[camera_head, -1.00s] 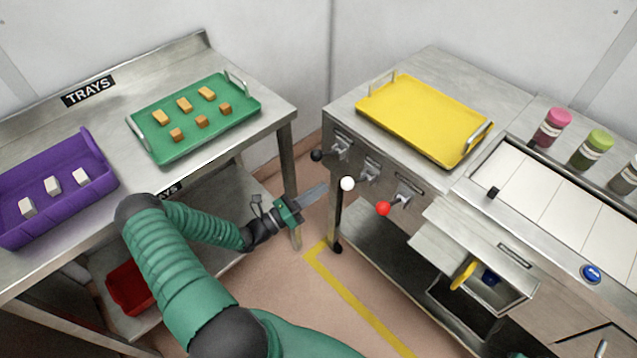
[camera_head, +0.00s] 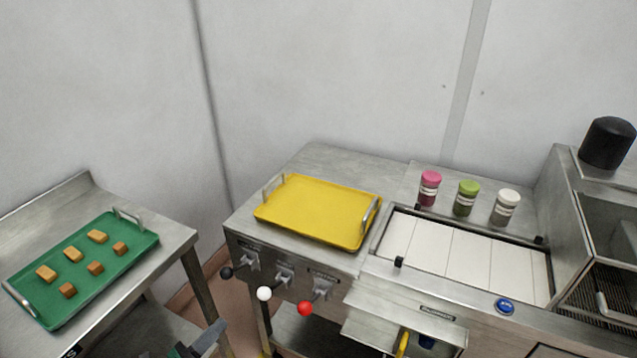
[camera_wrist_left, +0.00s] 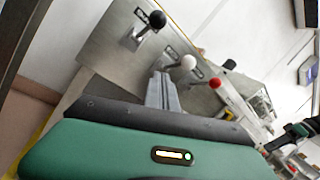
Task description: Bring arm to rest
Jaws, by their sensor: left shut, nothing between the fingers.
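My left gripper (camera_head: 208,340) shows at the bottom edge of the head view, low in the gap between the left table and the machine. Its fingers are together with nothing between them. In the left wrist view the closed fingers (camera_wrist_left: 163,92) point toward the levers on the machine's front, apart from them as far as I can tell. My right gripper is not clearly seen in the head view; a dark and green arm part stands at the right edge of the left wrist view.
Black (camera_head: 227,272), white (camera_head: 264,293) and red (camera_head: 305,308) knobbed levers stick out of the machine's front. A yellow tray (camera_head: 318,212) lies on top. Three jars (camera_head: 467,198) stand behind white tiles. A green tray (camera_head: 137,250) with several small blocks lies on the left table (camera_head: 175,235).

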